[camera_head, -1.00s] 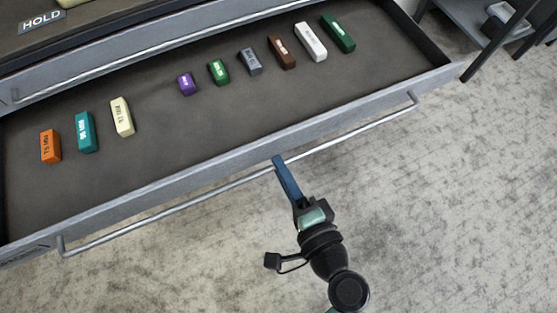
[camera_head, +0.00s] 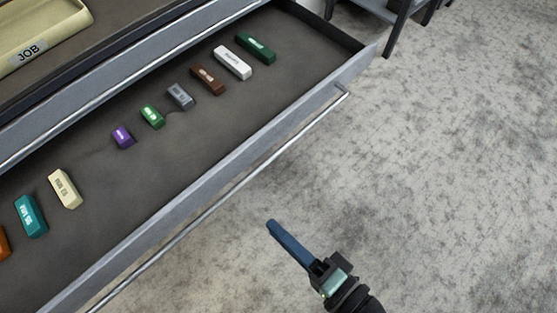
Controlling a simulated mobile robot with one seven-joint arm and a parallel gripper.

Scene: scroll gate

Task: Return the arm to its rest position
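My gripper (camera_head: 272,224) hangs over the bare floor at the lower middle, its blue finger end pointing up and left. It is apart from the long bar handle (camera_head: 240,185) of the open drawer (camera_head: 275,125). Only one blue finger shape shows, so I cannot tell if the fingers are apart or together. Nothing is seen held at the tip. The rest of my arm runs out of the picture at the bottom.
The drawer holds several labelled blocks, among them a teal one (camera_head: 31,216), a cream one (camera_head: 65,189) and a white one (camera_head: 232,63). A tray marked JOB (camera_head: 45,40) sits upper left. Dark furniture legs (camera_head: 398,28) stand at the top. Floor on the right is clear.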

